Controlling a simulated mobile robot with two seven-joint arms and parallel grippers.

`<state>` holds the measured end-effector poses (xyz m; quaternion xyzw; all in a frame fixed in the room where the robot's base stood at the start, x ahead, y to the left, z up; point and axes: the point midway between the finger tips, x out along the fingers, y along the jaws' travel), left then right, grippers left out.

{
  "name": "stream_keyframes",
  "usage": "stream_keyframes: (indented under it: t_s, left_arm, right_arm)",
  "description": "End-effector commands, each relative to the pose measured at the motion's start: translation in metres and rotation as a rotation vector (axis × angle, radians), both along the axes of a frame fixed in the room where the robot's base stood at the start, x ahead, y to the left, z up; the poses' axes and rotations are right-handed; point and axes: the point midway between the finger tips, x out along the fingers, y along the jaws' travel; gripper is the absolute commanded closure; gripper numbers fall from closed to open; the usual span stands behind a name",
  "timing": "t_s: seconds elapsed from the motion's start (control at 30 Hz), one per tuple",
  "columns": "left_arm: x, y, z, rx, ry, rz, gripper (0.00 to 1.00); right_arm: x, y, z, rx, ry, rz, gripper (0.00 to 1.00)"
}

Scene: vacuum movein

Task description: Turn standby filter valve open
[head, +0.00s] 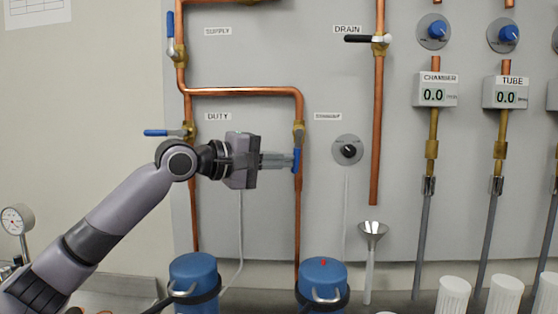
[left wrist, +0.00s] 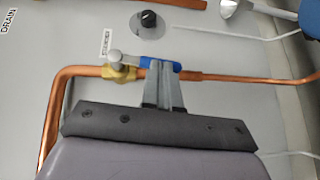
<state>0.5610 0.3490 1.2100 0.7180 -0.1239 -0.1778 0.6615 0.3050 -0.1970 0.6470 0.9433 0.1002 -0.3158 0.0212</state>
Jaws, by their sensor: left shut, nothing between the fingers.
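The standby filter valve (head: 298,135) is a brass body on the right-hand copper branch, beside a small label too blurred to read. Its blue lever (head: 296,160) hangs down, in line with the vertical pipe. In the left wrist view the brass valve (left wrist: 120,72) and blue lever (left wrist: 148,62) also lie along the pipe. My left gripper (head: 288,160) reaches in from the left, shut and empty. Its fingertips (left wrist: 164,68) are at the lever, overlapping its free end; whether they touch cannot be told. My right gripper is not in view.
The duty valve's blue lever (head: 165,133) points left, across its pipe. A black knob (head: 348,150) is right of the standby valve. The drain pipe (head: 376,130) and funnel (head: 372,232) stand farther right. Blue filter housings (head: 194,268) are below.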

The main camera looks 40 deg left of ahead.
Motion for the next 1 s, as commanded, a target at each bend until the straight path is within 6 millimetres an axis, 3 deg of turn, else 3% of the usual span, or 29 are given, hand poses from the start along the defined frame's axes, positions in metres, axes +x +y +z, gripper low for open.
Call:
stream_keyframes:
  t_s: [0.4,1.0]
  left_arm:
    - [0.012,-0.01,-0.006,-0.122,-0.071,-0.002,1.0]
    - [0.015,-0.012,-0.007,-0.123,-0.066,-0.005,1.0]
  right_arm:
    - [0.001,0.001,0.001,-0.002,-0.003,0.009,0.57]
    - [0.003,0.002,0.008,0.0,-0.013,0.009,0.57]
